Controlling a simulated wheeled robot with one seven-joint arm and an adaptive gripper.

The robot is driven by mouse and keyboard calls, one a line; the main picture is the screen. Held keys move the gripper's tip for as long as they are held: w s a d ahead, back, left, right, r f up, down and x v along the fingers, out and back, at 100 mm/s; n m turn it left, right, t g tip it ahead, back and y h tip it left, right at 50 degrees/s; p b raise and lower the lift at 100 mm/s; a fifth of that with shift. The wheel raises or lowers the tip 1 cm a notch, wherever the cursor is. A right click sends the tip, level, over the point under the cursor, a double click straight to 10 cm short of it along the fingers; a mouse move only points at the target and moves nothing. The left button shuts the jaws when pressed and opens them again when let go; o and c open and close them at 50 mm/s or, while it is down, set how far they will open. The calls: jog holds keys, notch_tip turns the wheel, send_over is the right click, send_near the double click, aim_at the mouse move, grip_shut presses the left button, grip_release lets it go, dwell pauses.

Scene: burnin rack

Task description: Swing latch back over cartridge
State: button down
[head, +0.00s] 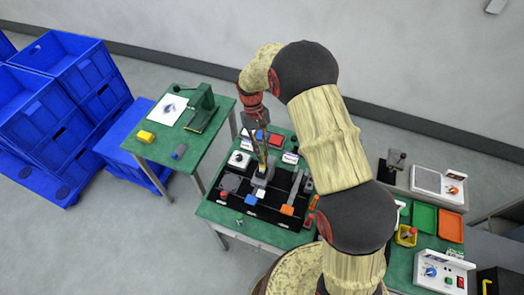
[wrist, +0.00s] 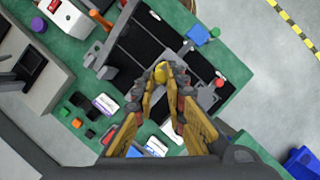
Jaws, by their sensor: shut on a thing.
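The black rack (head: 235,207) sits on the green bench, with dark slots, grey bars and small coloured ends along its front. My gripper (head: 262,163) points down over the rack's middle. In the wrist view its fingertips (wrist: 172,78) are closed on a rounded yellow knob (wrist: 175,68), which looks like the latch's handle. A grey block (head: 262,179), possibly the cartridge, is right below the gripper in the head view. My fingers hide most of the latch, so I cannot tell whether its arm lies over the cartridge.
Green (head: 424,218) and orange (head: 451,225) trays lie to the right. A second green table (head: 160,148) and blue crates (head: 70,75) are left. Clear floor lies in front.

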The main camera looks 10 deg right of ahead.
dwell(0.3)
jog(key=c, duration=1.8)
grip_release()
jog(key=shift+o, duration=0.2)
jog(key=v, duration=1.2)
